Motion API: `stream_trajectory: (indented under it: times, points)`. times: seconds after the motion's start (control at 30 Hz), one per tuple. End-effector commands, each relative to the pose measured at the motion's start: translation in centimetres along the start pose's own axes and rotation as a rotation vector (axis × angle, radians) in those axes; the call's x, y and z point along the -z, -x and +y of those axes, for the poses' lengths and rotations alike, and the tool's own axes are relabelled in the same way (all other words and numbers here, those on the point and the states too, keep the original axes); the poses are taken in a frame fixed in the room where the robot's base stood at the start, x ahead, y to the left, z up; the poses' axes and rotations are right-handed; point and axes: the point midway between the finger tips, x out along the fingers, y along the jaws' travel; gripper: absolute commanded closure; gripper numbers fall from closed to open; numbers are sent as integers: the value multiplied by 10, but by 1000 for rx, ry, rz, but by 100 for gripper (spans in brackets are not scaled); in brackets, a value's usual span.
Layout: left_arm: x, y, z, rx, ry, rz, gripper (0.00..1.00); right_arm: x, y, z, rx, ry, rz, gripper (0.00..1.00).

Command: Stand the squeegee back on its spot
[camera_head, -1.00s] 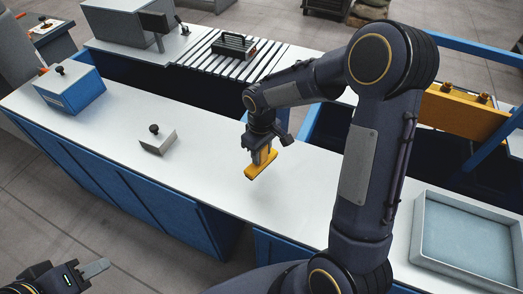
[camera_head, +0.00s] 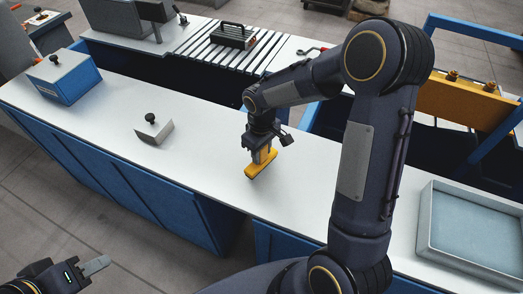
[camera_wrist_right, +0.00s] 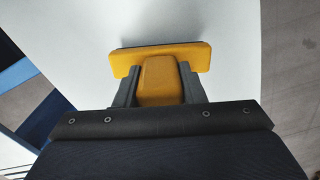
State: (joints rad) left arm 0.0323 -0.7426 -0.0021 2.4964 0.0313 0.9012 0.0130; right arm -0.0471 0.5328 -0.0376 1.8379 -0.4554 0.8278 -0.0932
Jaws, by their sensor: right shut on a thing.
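The squeegee (camera_head: 261,165) is yellow, with a wide bar at its lower end and a stubby handle. My right gripper (camera_head: 262,148) is shut on its handle and holds it upright, bar down, at the white worktop (camera_head: 200,150). In the right wrist view the squeegee (camera_wrist_right: 160,62) sits between the two fingers (camera_wrist_right: 158,85), its bar out beyond the fingertips. I cannot tell whether the bar touches the worktop. My left gripper (camera_head: 95,266) is at the lower left, away from the worktop, seen side-on; its opening cannot be made out.
A grey block with a black knob (camera_head: 154,130) stands left of the squeegee. A blue box with a knob (camera_head: 65,78) is further left. A grey tray (camera_head: 470,230) stands at the right. A slatted rack (camera_head: 222,52) is behind. The worktop around the squeegee is clear.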

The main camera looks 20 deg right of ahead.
Motion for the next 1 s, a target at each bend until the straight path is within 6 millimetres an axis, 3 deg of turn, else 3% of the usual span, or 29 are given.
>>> stream_trajectory:
  times: [1.0]
  points:
    - [-5, -9, -4, 0, 0, 0, 64, 0, -11, 0, 0, 0, 1, 100]
